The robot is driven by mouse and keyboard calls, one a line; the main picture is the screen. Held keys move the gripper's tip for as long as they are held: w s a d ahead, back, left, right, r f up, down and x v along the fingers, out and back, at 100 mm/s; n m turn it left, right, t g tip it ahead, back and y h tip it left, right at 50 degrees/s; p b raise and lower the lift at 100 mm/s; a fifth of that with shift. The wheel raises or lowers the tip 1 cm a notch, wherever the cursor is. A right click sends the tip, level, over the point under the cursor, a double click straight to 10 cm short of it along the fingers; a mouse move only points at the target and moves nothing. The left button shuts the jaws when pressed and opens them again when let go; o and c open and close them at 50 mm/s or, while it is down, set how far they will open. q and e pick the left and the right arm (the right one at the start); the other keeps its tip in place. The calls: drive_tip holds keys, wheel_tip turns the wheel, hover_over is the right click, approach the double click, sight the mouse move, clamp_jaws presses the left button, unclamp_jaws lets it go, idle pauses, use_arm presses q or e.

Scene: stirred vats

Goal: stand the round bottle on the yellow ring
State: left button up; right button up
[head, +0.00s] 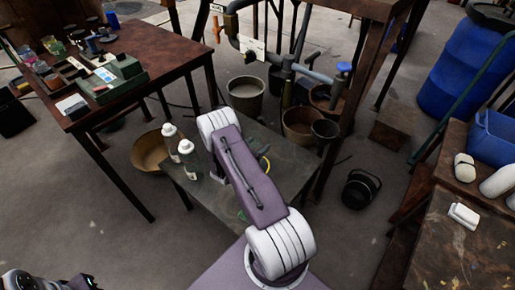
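Two clear bottles with white caps stand upright on a grey-green table (290,160): one at the back left (170,141), the other slightly nearer and to the right (188,155). I cannot tell which is the round bottle. Part of a yellow ring (264,164) shows on the table just right of my raised arm, which hides the rest of it. That purple and white arm, probably my right, crosses the table's middle, and its gripper is hidden. Part of my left arm shows at the bottom left corner, with no fingertips visible.
A tan basin (150,151) is on the floor left of the table. Buckets (246,95) and pipework are behind it. A black pot (360,188) stands on the floor at right. A cluttered brown table (155,50) is at back left, a wooden bench (445,245) at right.

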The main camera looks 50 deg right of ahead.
drive_tip(key=shift+f, duration=0.15)
drive_tip(key=shift+f, duration=0.15)
drive_tip(key=o, duration=1.9)
